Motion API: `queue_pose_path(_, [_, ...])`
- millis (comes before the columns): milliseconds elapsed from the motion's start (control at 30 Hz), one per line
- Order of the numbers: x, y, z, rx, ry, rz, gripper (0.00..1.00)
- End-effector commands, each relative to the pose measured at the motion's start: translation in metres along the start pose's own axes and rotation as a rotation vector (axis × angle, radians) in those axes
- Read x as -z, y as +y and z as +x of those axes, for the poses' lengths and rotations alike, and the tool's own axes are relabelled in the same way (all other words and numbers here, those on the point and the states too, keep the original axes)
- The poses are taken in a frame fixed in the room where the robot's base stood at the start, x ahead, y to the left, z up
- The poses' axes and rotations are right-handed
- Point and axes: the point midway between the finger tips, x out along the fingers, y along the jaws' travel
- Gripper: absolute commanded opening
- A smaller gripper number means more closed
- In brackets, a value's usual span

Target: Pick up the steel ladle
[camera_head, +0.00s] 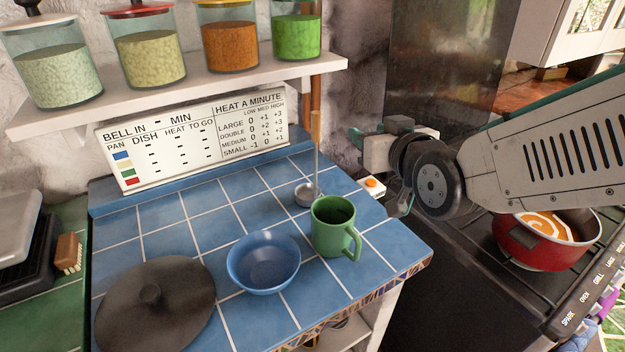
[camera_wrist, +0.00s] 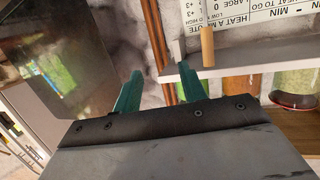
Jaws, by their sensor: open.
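The steel ladle (camera_head: 305,195) stands upright on the blue tiled counter (camera_head: 205,236), its bowl down, just behind the green mug (camera_head: 330,228). Its thin shaft rises to a wooden handle end. In the wrist view the ladle's wooden handle end (camera_wrist: 207,46) shows beyond and to the right of the fingers. My gripper (camera_head: 362,142) is to the right of the ladle's upper shaft, apart from it, with teal fingers. In the wrist view my gripper (camera_wrist: 160,78) has its fingers spread with nothing between them.
A blue bowl (camera_head: 263,262) and a dark lid (camera_head: 155,308) lie on the counter's front part. A printed sign (camera_head: 195,140) leans at the back, under a white shelf (camera_head: 175,101) with several jars. A red pot (camera_head: 543,245) sits on the stove to the right.

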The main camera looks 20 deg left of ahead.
Motion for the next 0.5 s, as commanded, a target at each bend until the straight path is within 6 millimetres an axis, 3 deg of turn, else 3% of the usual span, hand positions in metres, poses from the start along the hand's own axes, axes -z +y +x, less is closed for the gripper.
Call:
queue_pose_path(33, [0.001, -0.021, 0.009, 0.031, 0.053, -0.009, 0.42])
queue_pose_path(200, [0.011, -0.056, 0.019, 0.079, 0.193, -0.019, 0.42])
queue_pose_path(500, [0.020, -0.067, 0.045, 0.088, 0.232, -0.019, 0.42])
